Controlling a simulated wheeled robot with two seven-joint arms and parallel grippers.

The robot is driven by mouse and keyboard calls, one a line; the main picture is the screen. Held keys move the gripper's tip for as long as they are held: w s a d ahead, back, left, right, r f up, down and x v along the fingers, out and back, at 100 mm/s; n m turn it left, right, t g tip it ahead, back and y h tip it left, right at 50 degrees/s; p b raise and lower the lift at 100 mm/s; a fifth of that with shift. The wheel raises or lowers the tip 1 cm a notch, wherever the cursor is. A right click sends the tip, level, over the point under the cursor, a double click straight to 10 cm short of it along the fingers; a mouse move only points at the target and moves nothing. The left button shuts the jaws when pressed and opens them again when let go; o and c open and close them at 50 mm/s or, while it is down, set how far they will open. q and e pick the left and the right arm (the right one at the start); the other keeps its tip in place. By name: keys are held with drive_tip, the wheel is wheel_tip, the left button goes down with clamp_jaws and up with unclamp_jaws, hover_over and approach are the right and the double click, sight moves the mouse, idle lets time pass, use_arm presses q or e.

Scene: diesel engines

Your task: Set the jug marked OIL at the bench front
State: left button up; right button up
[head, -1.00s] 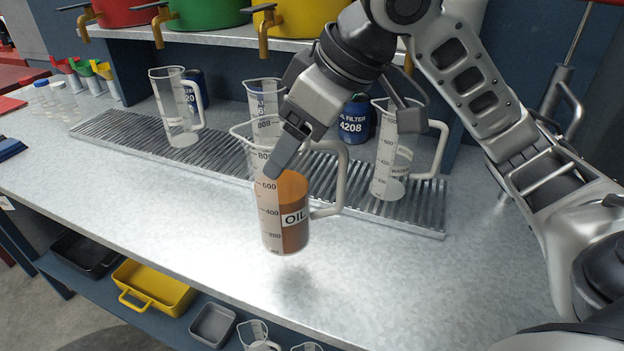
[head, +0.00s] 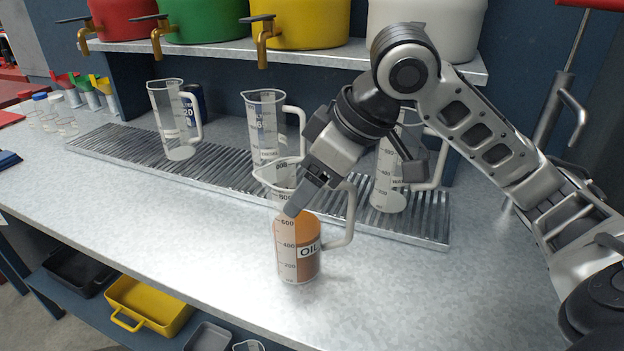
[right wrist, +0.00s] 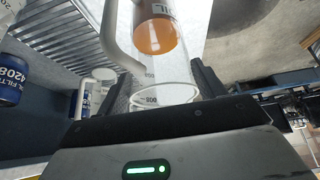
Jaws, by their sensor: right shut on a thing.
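The clear jug marked OIL (head: 288,262), partly filled with orange-brown liquid, stands upright at the bench front, before the ribbed drip tray (head: 240,182). Its base is at or very near the bench top; I cannot tell if it bears its full weight. My right gripper (head: 298,203) is shut on the jug's upper wall from above. In the right wrist view the jug (right wrist: 155,35) lies between the two fingers, its handle to the left. My left gripper is not in view.
Other clear jugs stand on the drip tray: one at left (head: 172,125), one in the middle (head: 265,125), one at right (head: 387,185), partly behind my arm. The bench top (head: 170,225) is clear left of the OIL jug. A yellow bin (head: 150,305) sits below.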

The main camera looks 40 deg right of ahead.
drive_tip(key=o, duration=1.9)
drive_tip(key=shift+f, duration=0.1)
use_arm(q)
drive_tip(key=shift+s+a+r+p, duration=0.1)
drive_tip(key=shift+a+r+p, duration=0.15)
drive_tip(key=shift+p, duration=1)
use_arm(e)
drive_tip(key=v, duration=1.2)
drive_tip(key=shift+r, duration=0.2)
use_arm(q)
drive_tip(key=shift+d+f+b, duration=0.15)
drive_tip(key=shift+b, duration=0.5)
use_arm(e)
drive_tip(key=x, duration=0.6)
drive_tip(key=w+x, duration=0.1)
drive_tip(key=x, duration=0.2)
drive_tip(key=shift+w+a+r, duration=0.1)
drive_tip(key=shift+a+r, duration=0.1)
drive_tip(key=shift+a, duration=0.25)
